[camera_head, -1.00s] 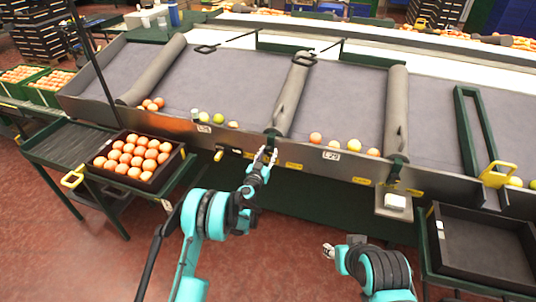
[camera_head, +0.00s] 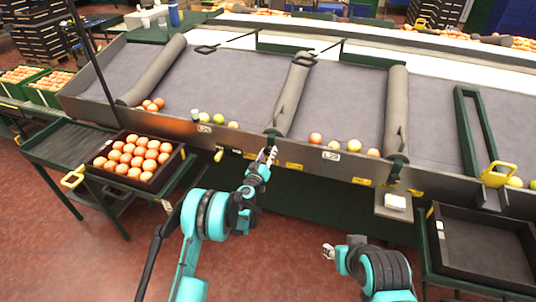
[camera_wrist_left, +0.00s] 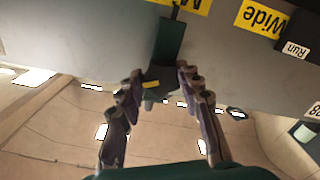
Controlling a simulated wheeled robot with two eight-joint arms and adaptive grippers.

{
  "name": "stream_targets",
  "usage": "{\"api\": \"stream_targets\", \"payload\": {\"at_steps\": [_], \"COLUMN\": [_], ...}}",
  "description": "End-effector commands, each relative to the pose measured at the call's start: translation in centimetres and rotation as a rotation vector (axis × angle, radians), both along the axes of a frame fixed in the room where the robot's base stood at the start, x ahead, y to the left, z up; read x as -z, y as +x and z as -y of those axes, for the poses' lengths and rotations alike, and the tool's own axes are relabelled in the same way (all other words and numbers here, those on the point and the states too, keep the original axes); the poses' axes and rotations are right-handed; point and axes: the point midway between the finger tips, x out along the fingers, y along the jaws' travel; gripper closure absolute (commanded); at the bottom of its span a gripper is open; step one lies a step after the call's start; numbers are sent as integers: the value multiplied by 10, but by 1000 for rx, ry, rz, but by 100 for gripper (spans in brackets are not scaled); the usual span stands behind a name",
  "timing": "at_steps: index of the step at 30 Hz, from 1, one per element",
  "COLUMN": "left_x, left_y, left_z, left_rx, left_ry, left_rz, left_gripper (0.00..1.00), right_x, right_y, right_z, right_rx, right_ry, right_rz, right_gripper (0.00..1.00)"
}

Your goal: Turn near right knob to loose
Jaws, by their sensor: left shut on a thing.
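A dark green knob (camera_wrist_left: 166,58) with a small yellow mark hangs from the grey front panel in the left wrist view. My left gripper (camera_wrist_left: 156,88) has its two fingers on either side of the knob and is shut on it. In the head view my left gripper (camera_head: 268,154) is at the front rail below the middle divider roller, and hides most of the knob there. My right gripper (camera_head: 328,250) is low in front of the rail, away from it; its fingers are too small to tell open or shut.
Yellow labels, one reading "Wide" (camera_wrist_left: 262,18), are on the panel. An orange-filled crate (camera_head: 100,170) stands at left, an empty dark tray (camera_head: 440,262) at right. Oranges and green fruit lie along the rail (camera_head: 300,150). The red floor in front is clear.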

Motion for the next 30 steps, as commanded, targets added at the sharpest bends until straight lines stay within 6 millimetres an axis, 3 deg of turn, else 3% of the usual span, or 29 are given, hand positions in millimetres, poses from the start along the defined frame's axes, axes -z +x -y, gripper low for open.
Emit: {"api": "stream_targets", "payload": {"at_steps": [30], "left_x": [0], "left_y": [0], "left_z": [-1], "left_rx": [1], "left_ry": [-881], "left_rz": [-287], "left_gripper": [94], "right_x": [0], "right_y": [0], "right_z": [0], "right_rx": [0], "right_ry": [0], "right_rz": [0], "right_gripper": [60]}}
